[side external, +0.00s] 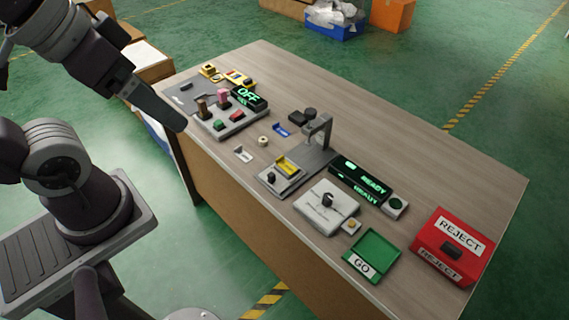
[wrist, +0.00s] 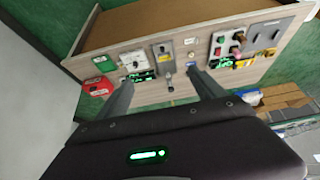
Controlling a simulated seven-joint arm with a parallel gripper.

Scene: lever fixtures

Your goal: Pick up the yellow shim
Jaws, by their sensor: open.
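The yellow shim (side external: 288,166) is a small bent piece. It sits on a light block on the grey fixture plate (side external: 310,160), near the middle of the table's front half. In the side view my gripper (side external: 176,120) is raised by the table's left front edge, well apart from the shim. In the wrist view my gripper (wrist: 158,77) has its two fingers spread wide with nothing held between them. The fixture plate (wrist: 163,52) shows beyond the fingertips there, but the shim is too small to make out surely.
A blue shim (side external: 283,130) and a white shim (side external: 244,155) lie nearby. A grey post (side external: 321,130) stands behind the yellow shim. A lever panel (side external: 228,116), READY display (side external: 362,178), green GO tray (side external: 374,254) and red REJECT box (side external: 448,246) surround it. The back right tabletop is clear.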

